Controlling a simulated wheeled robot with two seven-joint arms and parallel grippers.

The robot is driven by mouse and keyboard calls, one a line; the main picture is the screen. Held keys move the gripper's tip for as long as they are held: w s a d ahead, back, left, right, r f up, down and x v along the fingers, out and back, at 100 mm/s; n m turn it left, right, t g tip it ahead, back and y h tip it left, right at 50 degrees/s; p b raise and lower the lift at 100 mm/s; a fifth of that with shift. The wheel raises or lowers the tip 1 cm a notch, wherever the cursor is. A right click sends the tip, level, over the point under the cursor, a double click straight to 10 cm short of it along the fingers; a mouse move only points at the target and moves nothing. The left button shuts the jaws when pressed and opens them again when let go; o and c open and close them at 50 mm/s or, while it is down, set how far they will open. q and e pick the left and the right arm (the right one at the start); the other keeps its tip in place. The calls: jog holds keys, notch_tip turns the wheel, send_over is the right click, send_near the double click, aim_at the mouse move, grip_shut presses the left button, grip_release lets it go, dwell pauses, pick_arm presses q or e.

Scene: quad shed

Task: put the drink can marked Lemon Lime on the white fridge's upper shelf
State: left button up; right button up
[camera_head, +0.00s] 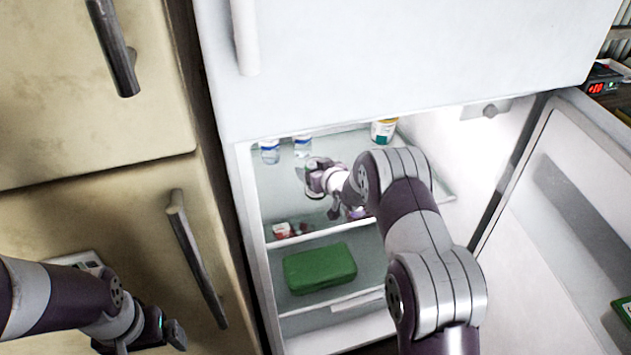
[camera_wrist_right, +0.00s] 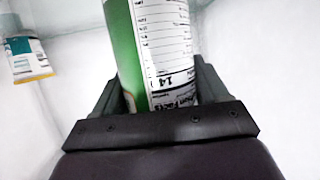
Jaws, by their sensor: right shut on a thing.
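A green and white drink can (camera_wrist_right: 160,50) stands out of my right gripper (camera_wrist_right: 155,95) in the right wrist view, with a finger on either side of it. The side facing that camera carries a nutrition panel; no Lemon Lime name is readable. In the head view my right gripper (camera_head: 318,182) is inside the open white fridge (camera_head: 246,200), over the upper shelf (camera_head: 285,195). My arm and hand hide the can there, so I cannot tell whether it touches the shelf. My left gripper (camera_head: 168,335) is at the lower left, in front of the cream fridge, its jaws unclear.
Two clear bottles with blue labels (camera_head: 270,152) (camera_head: 303,146) and a white tub (camera_head: 384,131) stand at the upper shelf's back. A small red and white item (camera_head: 282,230) and a green box (camera_head: 320,268) are lower down. The open fridge door (camera_head: 560,220) is at right.

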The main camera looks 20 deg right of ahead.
jog(key=shift+w+f, duration=0.1)
jog(key=shift+f, duration=1.9)
jog(key=shift+f+b, duration=0.15)
jog(key=shift+b, duration=0.2)
jog(key=o, duration=1.3)
jog(key=shift+r, duration=0.2)
jog(key=s+a+r+g+h, duration=0.1)
jog(key=s+r+g, duration=0.2)
jog(key=s, duration=1)
jog(key=s+a+r+m+g+p, duration=0.1)
jog(key=s+r+g, duration=0.2)
jog(key=s, duration=1.1)
jog(key=s+a+r+m+g+h, duration=0.1)
jog(key=s+r+g, duration=0.2)
jog(key=s, duration=1)
jog(key=shift+s+r+g+h, duration=0.1)
jog(key=shift+g+h, duration=0.05)
jog(key=shift+g, duration=0.55)
jog(key=shift+s+g+h, duration=0.1)
jog(key=shift+g+h, duration=0.05)
jog(key=shift+g, duration=0.55)
